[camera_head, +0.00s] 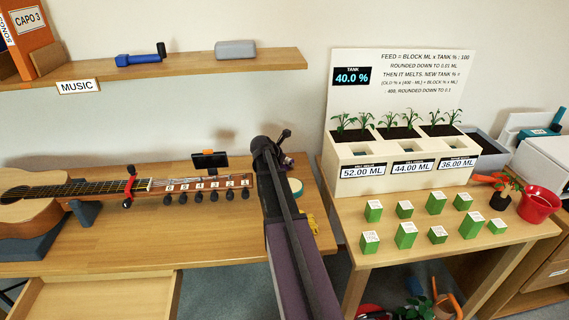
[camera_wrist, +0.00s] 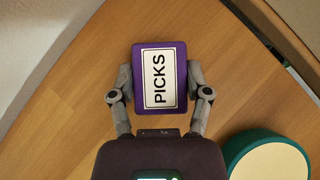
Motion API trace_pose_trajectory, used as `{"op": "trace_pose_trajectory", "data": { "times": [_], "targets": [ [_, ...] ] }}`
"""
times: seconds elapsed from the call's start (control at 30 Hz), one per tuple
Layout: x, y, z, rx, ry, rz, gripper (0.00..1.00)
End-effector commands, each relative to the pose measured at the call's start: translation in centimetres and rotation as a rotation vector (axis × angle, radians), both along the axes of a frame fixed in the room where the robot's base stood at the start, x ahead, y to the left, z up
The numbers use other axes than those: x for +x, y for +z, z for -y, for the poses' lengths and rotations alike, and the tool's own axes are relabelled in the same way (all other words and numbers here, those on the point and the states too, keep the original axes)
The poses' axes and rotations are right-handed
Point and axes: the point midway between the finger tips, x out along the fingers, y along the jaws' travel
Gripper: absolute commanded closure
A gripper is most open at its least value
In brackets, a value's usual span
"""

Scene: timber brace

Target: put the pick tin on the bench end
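The pick tin (camera_wrist: 160,78) is a purple box with a white label reading PICKS, in the wrist view. My gripper (camera_wrist: 160,80) has one finger along each long side of the tin, and both fingers look in contact with it. In the head view my gripper (camera_head: 284,150) is over the right end of the music bench (camera_head: 170,236), near the wall, and mostly hides the tin. Bare wood of the bench also shows around the tin in the wrist view (camera_wrist: 75,105). I cannot tell whether the tin rests on the wood or hangs just above it.
A round teal-rimmed thing (camera_wrist: 268,157) lies close to my gripper. A guitar (camera_head: 40,205) and a phone on a holder (camera_head: 210,160) are on the bench to the left. A gap separates the bench from the planter table (camera_head: 400,245). A shelf (camera_head: 190,65) hangs above.

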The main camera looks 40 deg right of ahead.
Motion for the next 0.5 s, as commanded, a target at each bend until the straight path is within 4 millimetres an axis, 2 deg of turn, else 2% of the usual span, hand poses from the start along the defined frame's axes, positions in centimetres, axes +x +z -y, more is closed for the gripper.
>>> {"op": "trace_pose_trajectory", "data": {
  "times": [0.03, 0.1, 0.13, 0.5],
  "targets": [
    [-0.01, -0.01, 0.00, 0.000, 0.000, 0.000, 0.25],
    [-0.01, 0.00, 0.00, 0.000, 0.000, 0.000, 0.05],
    [-0.01, 0.00, 0.00, 0.000, 0.000, 0.000, 0.03],
    [0.00, 0.01, 0.01, 0.000, 0.000, 0.000, 0.03]
  ]
}}
